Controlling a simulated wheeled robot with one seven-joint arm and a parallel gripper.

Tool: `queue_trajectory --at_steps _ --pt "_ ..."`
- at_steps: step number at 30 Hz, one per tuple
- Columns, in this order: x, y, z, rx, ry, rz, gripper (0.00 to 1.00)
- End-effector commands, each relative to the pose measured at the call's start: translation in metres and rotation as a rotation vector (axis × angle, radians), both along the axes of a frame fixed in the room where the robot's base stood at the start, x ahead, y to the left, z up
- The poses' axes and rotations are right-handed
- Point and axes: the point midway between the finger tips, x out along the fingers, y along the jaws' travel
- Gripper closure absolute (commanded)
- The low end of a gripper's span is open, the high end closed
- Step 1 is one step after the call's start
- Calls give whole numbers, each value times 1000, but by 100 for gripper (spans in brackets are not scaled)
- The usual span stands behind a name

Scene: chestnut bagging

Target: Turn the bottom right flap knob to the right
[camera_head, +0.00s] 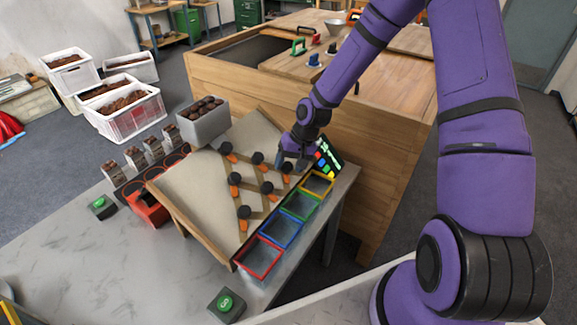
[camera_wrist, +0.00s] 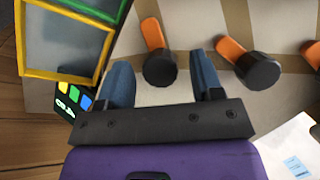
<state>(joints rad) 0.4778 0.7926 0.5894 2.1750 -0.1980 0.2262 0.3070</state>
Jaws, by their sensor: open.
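The bottom right flap knob (camera_head: 286,168) is a black disc with an orange pointer, on the tilted beige board close to the yellow bin. In the wrist view this knob (camera_wrist: 160,68) lies between my two blue fingers, its orange pointer toward the top of the picture. My gripper (camera_head: 289,158) is open, over the board's right edge; the fingers also show in the wrist view (camera_wrist: 159,66). A gap shows on both sides of the knob. I cannot tell how deep the fingers reach around it.
Another knob (camera_wrist: 258,71) sits just right of my right finger. Several more knobs cover the board (camera_head: 185,190). Red, blue, green and yellow (camera_head: 318,183) bins line its lower edge. A small dark panel with coloured buttons (camera_head: 328,157) stands by my gripper. A grey chestnut bin (camera_head: 204,126) stands behind.

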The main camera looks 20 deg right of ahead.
Motion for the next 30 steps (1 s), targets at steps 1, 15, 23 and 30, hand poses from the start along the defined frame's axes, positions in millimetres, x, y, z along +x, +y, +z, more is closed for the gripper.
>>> queue_trajectory --at_steps 1,15,23,30 --pt "0 2 -4 0 0 0 40" --pt "0 3 -9 -1 0 -1 56" --pt "0 3 -9 -1 -1 0 88" --pt "1 3 -9 -19 -14 38 88"
